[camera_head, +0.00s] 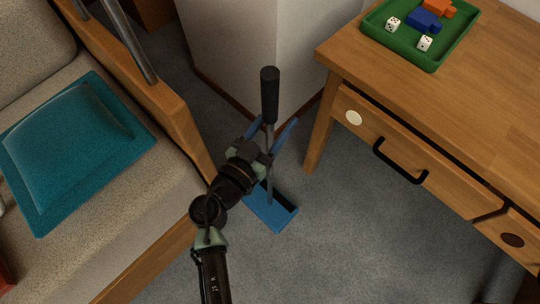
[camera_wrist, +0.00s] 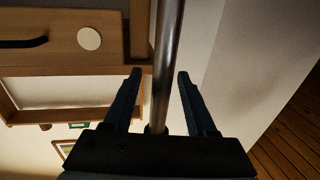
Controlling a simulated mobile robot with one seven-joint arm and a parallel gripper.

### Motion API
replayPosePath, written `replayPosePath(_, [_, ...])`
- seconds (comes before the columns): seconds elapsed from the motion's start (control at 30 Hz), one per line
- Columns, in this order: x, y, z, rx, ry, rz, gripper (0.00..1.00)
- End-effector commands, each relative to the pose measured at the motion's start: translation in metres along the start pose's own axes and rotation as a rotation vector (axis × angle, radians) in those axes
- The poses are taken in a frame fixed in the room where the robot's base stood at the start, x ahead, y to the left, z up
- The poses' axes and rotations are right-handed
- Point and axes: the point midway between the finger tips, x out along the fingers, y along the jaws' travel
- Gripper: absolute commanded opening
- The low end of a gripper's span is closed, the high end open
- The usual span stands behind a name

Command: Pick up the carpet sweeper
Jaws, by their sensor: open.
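The carpet sweeper stands upright on the grey carpet, with a black grip (camera_head: 270,95) on top, a thin metal shaft and a blue head (camera_head: 272,213) on the floor. Its shaft (camera_wrist: 167,60) also shows in the wrist view, running between the fingers. My gripper (camera_head: 282,134) is open around the shaft, below the black grip. In the wrist view, my gripper (camera_wrist: 159,82) has one finger on each side of the shaft, with a gap visible on both sides near the tips. My arm hides part of the blue head.
A wooden desk (camera_head: 470,105) with drawers stands at the right, bearing a green tray (camera_head: 437,68) with dice and blocks. A wooden-framed sofa (camera_head: 170,110) with a teal cushion (camera_head: 75,145) is at the left. A white wall corner (camera_head: 245,50) stands close behind the sweeper. Carpet is free in front.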

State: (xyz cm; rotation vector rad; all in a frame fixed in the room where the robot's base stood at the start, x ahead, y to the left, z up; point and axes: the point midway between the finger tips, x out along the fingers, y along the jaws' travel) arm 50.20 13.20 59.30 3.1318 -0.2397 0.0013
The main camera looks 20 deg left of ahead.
Motion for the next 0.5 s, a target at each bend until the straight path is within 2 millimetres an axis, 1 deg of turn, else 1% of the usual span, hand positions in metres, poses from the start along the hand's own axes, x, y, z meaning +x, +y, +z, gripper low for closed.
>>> replayPosePath(0.1, [0.0061,-0.0001,0.0005,0.000,-0.001,0.000,0.57])
replayPosePath(0.27, [0.0062,-0.0001,0.0004,0.000,-0.001,-0.001,0.57])
replayPosePath(0.3, [0.0061,-0.0001,0.0004,0.000,-0.001,-0.001,0.55])
replayPosePath(0.47, [0.0059,-0.0001,0.0003,0.000,-0.001,-0.001,0.26])
replayPosePath(0.5, [0.0059,-0.0001,0.0003,0.000,-0.001,-0.001,0.19])
